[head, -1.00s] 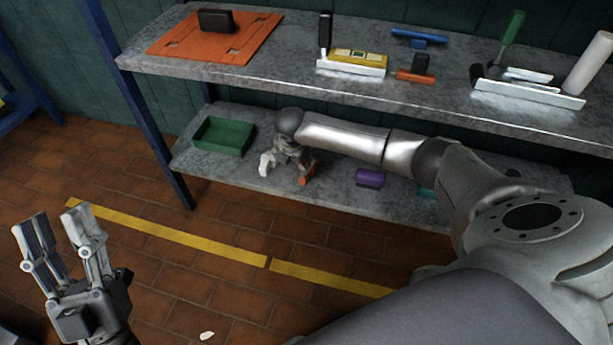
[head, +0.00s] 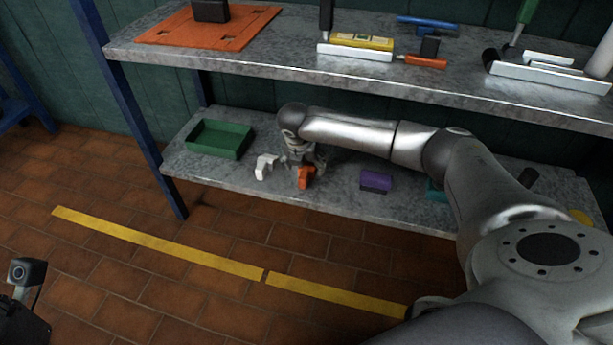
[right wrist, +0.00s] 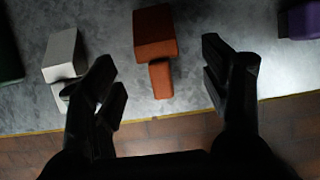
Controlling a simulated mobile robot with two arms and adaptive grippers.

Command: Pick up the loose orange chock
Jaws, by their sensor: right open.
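The orange chock (head: 306,177) lies on the lower grey shelf, near its front edge. In the right wrist view the chock (right wrist: 154,35) shows a wide block with a narrower part pointing toward the gripper. My right gripper (head: 302,160) is over the shelf at the chock and partly covers it in the head view. In the right wrist view its fingers (right wrist: 165,72) are open and empty, one on each side of the chock's narrow part, with gaps on both sides. My left gripper's fingers are out of view.
A white block (head: 265,166) lies close left of the chock, near the left finger. A green tray (head: 221,151) stands further left, a purple block (head: 376,181) to the right. The upper shelf (head: 290,72) overhangs my right arm.

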